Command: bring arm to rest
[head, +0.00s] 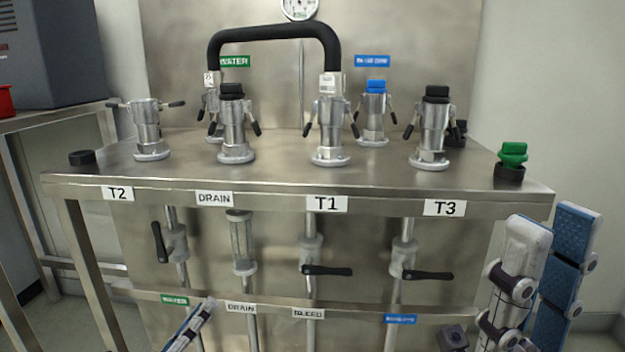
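Parts of my own arms show at the lower edge of the head view. A slim white and blue piece of my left arm comes up at the bottom left, in front of the lower rail of the bench. White and blue padded links of my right arm stand upright at the lower right, beside the bench's right end. I make out no fingertips of either gripper, and nothing held shows.
The steel bench (290,178) carries several upright couplings. A black hose (275,32) arches between two of them. A green cap (513,153) sits at the right end. Black valve handles (327,270) jut out below the front edge. A dark block (452,338) shows low down.

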